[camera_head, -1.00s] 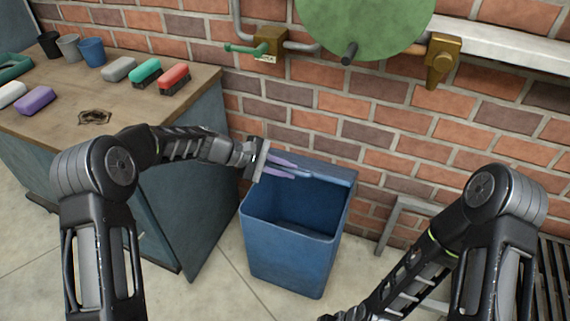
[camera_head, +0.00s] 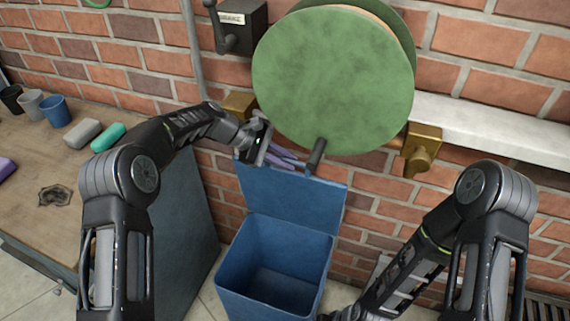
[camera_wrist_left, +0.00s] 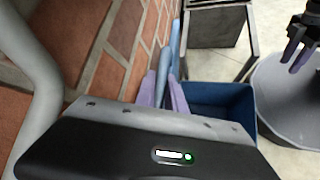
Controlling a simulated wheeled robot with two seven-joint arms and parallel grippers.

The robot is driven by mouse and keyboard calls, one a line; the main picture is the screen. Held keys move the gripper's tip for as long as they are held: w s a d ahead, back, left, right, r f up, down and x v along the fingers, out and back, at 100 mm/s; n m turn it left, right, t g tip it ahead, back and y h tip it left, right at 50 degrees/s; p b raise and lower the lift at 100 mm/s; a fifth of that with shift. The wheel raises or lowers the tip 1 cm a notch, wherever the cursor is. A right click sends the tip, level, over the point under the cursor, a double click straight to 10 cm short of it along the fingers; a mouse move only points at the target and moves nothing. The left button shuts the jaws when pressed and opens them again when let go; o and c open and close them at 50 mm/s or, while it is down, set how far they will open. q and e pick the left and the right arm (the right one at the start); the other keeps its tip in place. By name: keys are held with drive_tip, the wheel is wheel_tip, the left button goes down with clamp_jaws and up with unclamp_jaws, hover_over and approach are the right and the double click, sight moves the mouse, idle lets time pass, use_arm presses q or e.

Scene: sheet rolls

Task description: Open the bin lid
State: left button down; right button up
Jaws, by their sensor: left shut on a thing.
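The blue bin (camera_head: 240,308) stands on the floor in front of the brick wall, with its inside in view and empty. Its blue lid (camera_head: 290,198) stands raised, nearly upright, at the bin's back side. My left gripper (camera_head: 288,158), with purple fingers, is shut on the lid's upper edge. In the left wrist view the lid (camera_wrist_left: 174,48) shows edge-on between the fingers, and the bin (camera_wrist_left: 215,97) lies beyond. My right gripper (camera_wrist_left: 296,54) shows at the upper right of that view, away from the bin; its opening is unclear.
A green disc (camera_head: 335,80) with a dark handle (camera_head: 316,155) hangs just above the lid's top edge, close to my left fingers. Brass fittings (camera_head: 422,150) flank it. A workbench (camera_head: 95,180) with cups and erasers stands at the left.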

use_arm(q)
drive_tip(key=shift+w+d, duration=0.15)
drive_tip(key=shift+w, duration=0.3)
drive_tip(key=c, duration=1.4)
unclamp_jaws()
drive_tip(key=shift+r, duration=0.1)
drive_tip(key=shift+r, duration=0.1)
wheel_tip(320, 180, up, 10)
drive_tip(key=shift+b, duration=0.3)
